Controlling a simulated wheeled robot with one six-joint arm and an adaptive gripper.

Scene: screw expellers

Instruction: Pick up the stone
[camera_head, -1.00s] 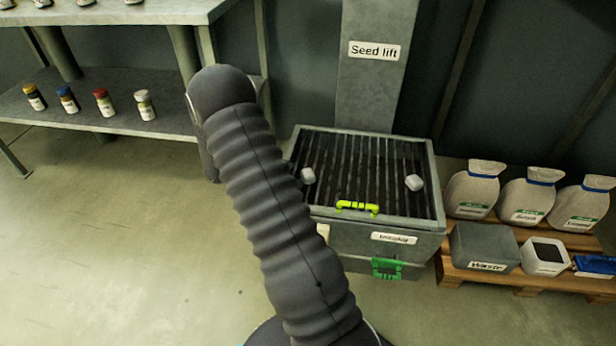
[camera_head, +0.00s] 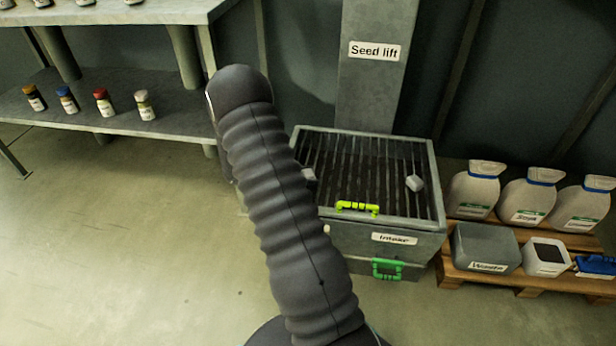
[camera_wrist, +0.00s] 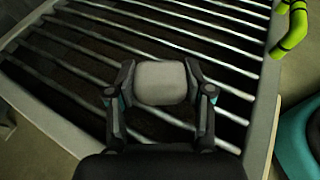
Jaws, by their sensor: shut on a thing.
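A pale grey stone (camera_wrist: 161,83) sits between the two fingers of my gripper (camera_wrist: 160,92) in the wrist view, with a finger touching each side. My gripper is shut on it over the dark grate (camera_wrist: 75,60) of the intake box. In the head view my arm hides the gripper, and the stone (camera_head: 309,174) shows only partly beside the arm. A second grey stone (camera_head: 414,183) lies on the right part of the grate. I cannot tell how far the held stone is above the bars.
The intake box (camera_head: 345,240) has a yellow-green handle (camera_head: 357,208) and a green handle (camera_head: 387,268) at its front. To its right, a waste bin (camera_head: 486,249) and several sacks (camera_head: 527,196) stand on a pallet. A shelf (camera_head: 110,118) with small bottles is at the left.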

